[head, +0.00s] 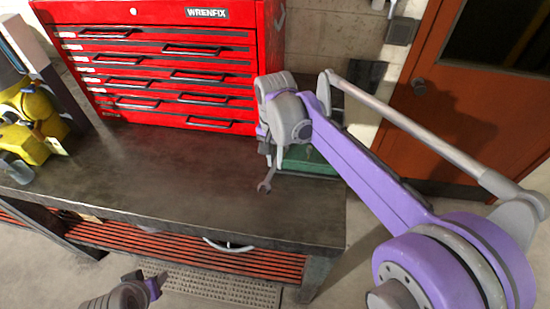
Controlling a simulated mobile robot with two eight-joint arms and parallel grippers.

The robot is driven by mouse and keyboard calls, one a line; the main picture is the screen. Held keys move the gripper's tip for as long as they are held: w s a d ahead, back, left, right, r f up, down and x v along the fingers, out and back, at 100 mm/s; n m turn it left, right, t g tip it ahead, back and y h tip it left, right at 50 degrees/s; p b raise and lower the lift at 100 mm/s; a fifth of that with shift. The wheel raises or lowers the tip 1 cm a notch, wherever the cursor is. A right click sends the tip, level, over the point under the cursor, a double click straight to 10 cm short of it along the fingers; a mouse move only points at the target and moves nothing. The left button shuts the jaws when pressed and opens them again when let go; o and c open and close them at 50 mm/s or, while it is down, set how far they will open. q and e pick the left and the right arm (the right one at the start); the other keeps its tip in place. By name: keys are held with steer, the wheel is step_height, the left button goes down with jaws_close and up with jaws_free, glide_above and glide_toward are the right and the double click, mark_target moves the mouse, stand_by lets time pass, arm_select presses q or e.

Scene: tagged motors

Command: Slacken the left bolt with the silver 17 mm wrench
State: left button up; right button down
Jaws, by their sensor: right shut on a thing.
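My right gripper (270,152) is above the right part of the workbench, pointing down. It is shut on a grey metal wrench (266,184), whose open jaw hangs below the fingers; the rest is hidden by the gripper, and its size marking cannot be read. My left gripper (153,284) is at the bottom, in front of the bench and away from everything on it; its opening is unclear. A yellow motor (38,112) with a pale tag stands at the left end of the bench. I cannot make out the left bolt.
A red tool chest (180,76) stands along the back of the dark workbench (165,181). A green tray (308,163) lies behind my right gripper, partly hidden. The middle of the bench is clear. An orange door (455,95) is at the right. A slatted shelf (185,247) is below.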

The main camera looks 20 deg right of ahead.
steer(key=shift+f, duration=0.25)
steer(key=shift+f+b, duration=0.35)
steer(key=shift+f, duration=0.1)
stand_by(0.4)
steer(key=shift+s+d+n, duration=0.55)
steer(key=shift+d+n, duration=0.15)
steer(key=shift+n, duration=0.4)
steer(key=shift+s+d+n, duration=0.4)
steer(key=shift+d+n, duration=0.4)
steer(key=shift+n, duration=0.3)
